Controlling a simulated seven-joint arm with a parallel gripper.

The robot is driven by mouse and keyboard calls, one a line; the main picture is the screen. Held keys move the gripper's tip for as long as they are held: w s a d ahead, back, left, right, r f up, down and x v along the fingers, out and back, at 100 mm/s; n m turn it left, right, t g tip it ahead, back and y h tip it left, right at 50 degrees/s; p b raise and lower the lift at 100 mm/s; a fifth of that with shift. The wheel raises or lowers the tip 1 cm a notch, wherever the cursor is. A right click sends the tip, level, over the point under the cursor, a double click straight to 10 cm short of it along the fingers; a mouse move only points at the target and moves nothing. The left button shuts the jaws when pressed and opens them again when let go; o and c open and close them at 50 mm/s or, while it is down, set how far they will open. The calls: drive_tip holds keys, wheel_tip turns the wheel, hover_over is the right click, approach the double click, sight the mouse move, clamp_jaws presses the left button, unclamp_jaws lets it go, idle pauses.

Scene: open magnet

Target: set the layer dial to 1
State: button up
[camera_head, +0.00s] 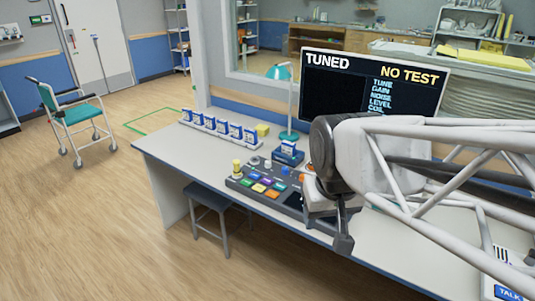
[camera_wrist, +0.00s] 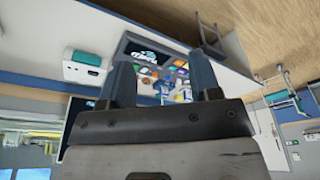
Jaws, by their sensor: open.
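The control console (camera_head: 270,185) sits on the desk, with colored buttons, small knobs and a dark screen at its right end. It also shows in the wrist view (camera_wrist: 178,70), between and beyond my fingers. I cannot tell which knob is the layer dial, and no dial number is readable. My arm hides the console's right part in the head view. My gripper (camera_wrist: 166,75) is open and empty, its two blue-grey fingers wide apart. In the head view my gripper (camera_head: 343,242) hangs by the desk's front edge, right of the console. I see no contact with the console.
A monitor (camera_head: 374,85) behind reads "TUNED" and "NO TEST". A row of blue-and-white boxes (camera_head: 217,127) stands at the desk's back left, near a green lamp (camera_head: 290,100). A stool (camera_head: 209,205) is below the front edge.

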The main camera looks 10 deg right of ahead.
drive_tip(key=w+d+r+m, duration=0.1)
drive_tip(key=w+r, duration=0.1)
drive_tip(key=w, duration=1.6)
drive_tip(key=m+g, duration=0.3)
drive_tip(key=m, duration=0.1)
hover_over(285, 168)
drive_tip(key=f, duration=2.5)
drive_tip(key=shift+s+a+f, duration=0.25)
drive_tip(key=shift+s, duration=0.05)
drive_tip(key=shift+w+d+f, duration=0.1)
drive_tip(key=shift+w+f, duration=0.25)
drive_tip(key=shift+f, duration=0.15)
drive_tip(key=shift+f, duration=0.15)
drive_tip(key=shift+d+f, duration=0.15)
drive_tip(key=shift+f, duration=3.6)
